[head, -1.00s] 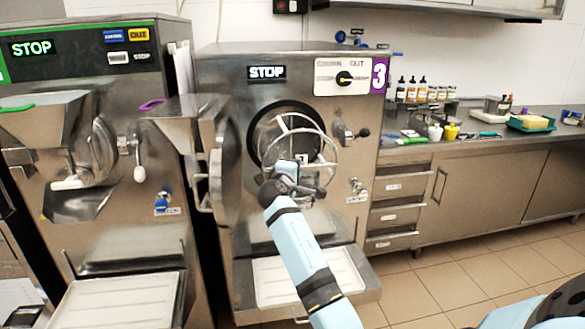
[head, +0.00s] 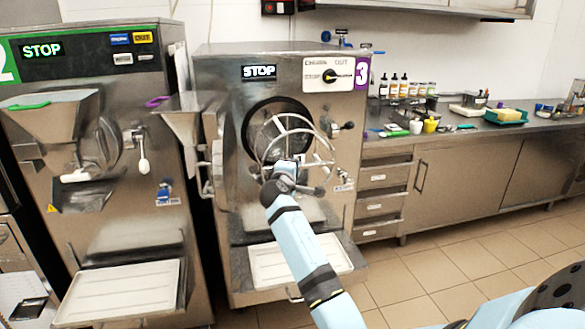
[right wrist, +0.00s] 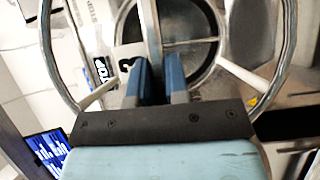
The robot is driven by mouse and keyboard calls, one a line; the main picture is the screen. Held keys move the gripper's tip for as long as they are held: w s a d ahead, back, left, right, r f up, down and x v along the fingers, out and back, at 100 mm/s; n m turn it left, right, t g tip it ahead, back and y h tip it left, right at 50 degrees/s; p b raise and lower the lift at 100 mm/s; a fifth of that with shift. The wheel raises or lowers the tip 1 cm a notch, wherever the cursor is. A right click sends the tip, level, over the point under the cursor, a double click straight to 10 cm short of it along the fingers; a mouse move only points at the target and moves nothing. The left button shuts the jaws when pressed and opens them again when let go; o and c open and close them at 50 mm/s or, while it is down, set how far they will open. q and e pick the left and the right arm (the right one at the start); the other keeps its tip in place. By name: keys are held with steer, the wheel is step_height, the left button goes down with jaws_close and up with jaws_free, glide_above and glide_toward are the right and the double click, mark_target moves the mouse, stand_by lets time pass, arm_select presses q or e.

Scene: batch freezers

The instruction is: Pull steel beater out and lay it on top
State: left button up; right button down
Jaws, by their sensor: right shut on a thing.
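The steel beater (head: 268,139), a round frame with spokes, stands in front of the dark round barrel opening (head: 258,115) of batch freezer 3 (head: 225,75). It overlaps the opening, and how much is still inside is hidden. My right gripper (head: 284,167) is shut on a bar of the beater near its lower middle. In the right wrist view the blue fingers (right wrist: 160,75) close on a steel bar, with the beater's ring (right wrist: 288,45) curving around them. The freezer's flat steel top (head: 270,47) looks clear. My left gripper is not in view.
The freezer's door with a hopper (head: 185,125) is swung open at the left. A white tray (head: 300,262) sits below the opening. A small lever (head: 343,126) sticks out right of the opening. A second freezer (head: 100,210) stands left; a counter (head: 470,140) with bottles stands right.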

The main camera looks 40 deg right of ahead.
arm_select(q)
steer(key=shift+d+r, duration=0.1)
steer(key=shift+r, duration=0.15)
arm_select(e)
steer(key=shift+r, duration=0.2)
